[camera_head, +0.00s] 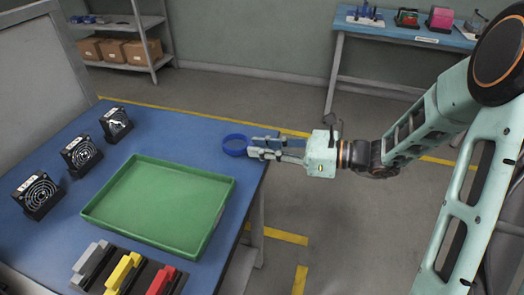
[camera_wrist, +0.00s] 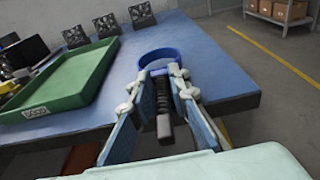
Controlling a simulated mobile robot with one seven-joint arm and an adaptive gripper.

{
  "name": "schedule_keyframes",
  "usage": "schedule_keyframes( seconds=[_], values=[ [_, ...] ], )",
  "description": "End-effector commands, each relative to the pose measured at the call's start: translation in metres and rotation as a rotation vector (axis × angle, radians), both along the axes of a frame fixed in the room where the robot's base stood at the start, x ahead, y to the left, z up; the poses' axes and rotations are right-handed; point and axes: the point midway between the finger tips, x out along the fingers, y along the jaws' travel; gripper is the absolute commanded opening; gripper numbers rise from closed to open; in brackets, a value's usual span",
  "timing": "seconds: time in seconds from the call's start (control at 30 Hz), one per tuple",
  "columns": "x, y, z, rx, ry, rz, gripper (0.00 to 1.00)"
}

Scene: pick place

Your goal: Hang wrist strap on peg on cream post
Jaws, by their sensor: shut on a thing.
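The wrist strap is a blue ring-shaped band (camera_head: 233,152) over the right edge of the blue table. My gripper (camera_head: 257,148) reaches in from the right and is shut on it. In the wrist view the band (camera_wrist: 160,52) sits just beyond the fingertips, its loop open. A dark ribbed piece (camera_wrist: 164,117), apparently its coiled cord, hangs between the fingers (camera_wrist: 160,82). I cannot tell whether the band touches the tabletop. No cream post or peg can be made out in either view.
The blue table (camera_head: 222,130) holds a green tray (camera_head: 226,200), several black fans (camera_head: 80,157) at the left, and grey, yellow and red items (camera_head: 125,272) at the front. A shelf with boxes (camera_head: 118,50) and another blue table (camera_head: 430,34) stand behind. Floor on the right is clear.

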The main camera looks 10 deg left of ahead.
Motion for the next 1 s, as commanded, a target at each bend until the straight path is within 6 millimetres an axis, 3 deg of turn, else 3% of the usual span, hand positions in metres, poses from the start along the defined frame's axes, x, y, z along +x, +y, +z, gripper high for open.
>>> schedule_keyframes(
  seconds=[0.4, 0.43, 0.57, 1.0],
  values=[
    [0.0000, -0.0002, -0.0064, 0.001, -0.002, 0.000, 0.00],
    [0.0000, -0.0002, -0.0053, 0.000, -0.003, 0.000, 0.20],
    [-0.0001, -0.0002, -0.0051, 0.000, -0.003, 0.000, 0.34],
    [-0.0002, 0.0000, -0.0078, 0.000, -0.004, 0.001, 0.34]
  ],
)
